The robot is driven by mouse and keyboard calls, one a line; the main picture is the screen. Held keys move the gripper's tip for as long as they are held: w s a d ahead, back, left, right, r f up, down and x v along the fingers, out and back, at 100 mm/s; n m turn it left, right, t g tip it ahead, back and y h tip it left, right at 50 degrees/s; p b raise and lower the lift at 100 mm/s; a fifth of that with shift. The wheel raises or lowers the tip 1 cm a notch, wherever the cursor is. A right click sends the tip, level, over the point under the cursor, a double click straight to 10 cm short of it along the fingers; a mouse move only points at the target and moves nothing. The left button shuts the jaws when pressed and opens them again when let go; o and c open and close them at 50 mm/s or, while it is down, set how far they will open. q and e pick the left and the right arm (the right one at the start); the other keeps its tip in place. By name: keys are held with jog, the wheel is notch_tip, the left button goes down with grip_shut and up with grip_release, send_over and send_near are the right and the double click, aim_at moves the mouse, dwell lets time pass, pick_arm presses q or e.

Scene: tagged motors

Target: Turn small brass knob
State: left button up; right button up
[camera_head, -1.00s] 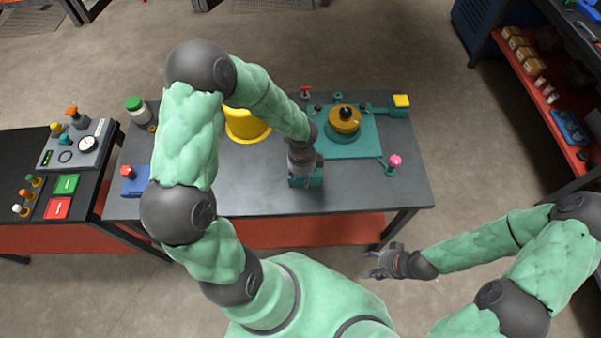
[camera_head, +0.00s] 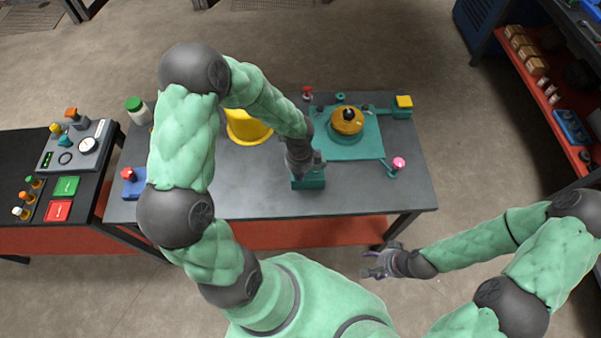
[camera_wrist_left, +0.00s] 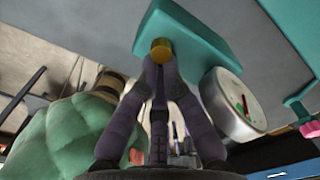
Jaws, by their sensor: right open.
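The small brass knob (camera_wrist_left: 161,46) sits on the teal block (camera_wrist_left: 205,40) in the left wrist view. My left gripper (camera_wrist_left: 160,62) has its fingers drawn together at the knob, and they appear closed on it; the fingertips cover part of it. In the head view the teal block (camera_head: 309,182) stands near the table's front edge. My left gripper (camera_head: 304,168) is over it there and hides the knob. A round dial gauge (camera_wrist_left: 232,104) is beside the block. My right gripper (camera_head: 372,264) is open and empty, in front of the table.
On the grey table (camera_head: 240,185) are a yellow container (camera_head: 246,128), a teal plate (camera_head: 362,145) with an orange round part (camera_head: 346,121), a pink knob (camera_head: 398,163) and a blue block (camera_head: 133,182). The table centre left of my gripper is clear.

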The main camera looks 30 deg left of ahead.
pick_arm(q)
jog(key=shift+o, duration=1.3)
jog(key=shift+w+a+r+p, duration=0.2)
jog(key=shift+w+a+r, duration=0.25)
jog(key=shift+r, duration=0.15)
jog(key=shift+w+a+r+p, duration=0.15)
jog(key=shift+w+a+r, duration=0.25)
jog(key=shift+r, duration=0.15)
jog(key=o, duration=0.4)
jog(key=shift+s+a+r+p, duration=0.2)
jog(key=shift+a+r+p, duration=0.25)
jog(key=shift+r+p, duration=0.2)
jog(key=shift+s+r+p, duration=0.1)
jog(key=shift+r+p, duration=0.2)
jog(key=shift+d+r+p, duration=0.45)
jog(key=shift+r+p, duration=0.2)
jog(key=shift+r, duration=0.05)
notch_tip(320, 180, up, 2)
jog(key=shift+p, duration=0.9)
jog(key=shift+d+r, duration=0.1)
jog(key=shift+r, duration=0.1)
pick_arm(e)
notch_tip(320, 180, up, 6)
jog(key=shift+a+r, duration=0.2)
jog(key=shift+r, duration=0.05)
pick_arm(q)
jog(key=shift+f, duration=0.1)
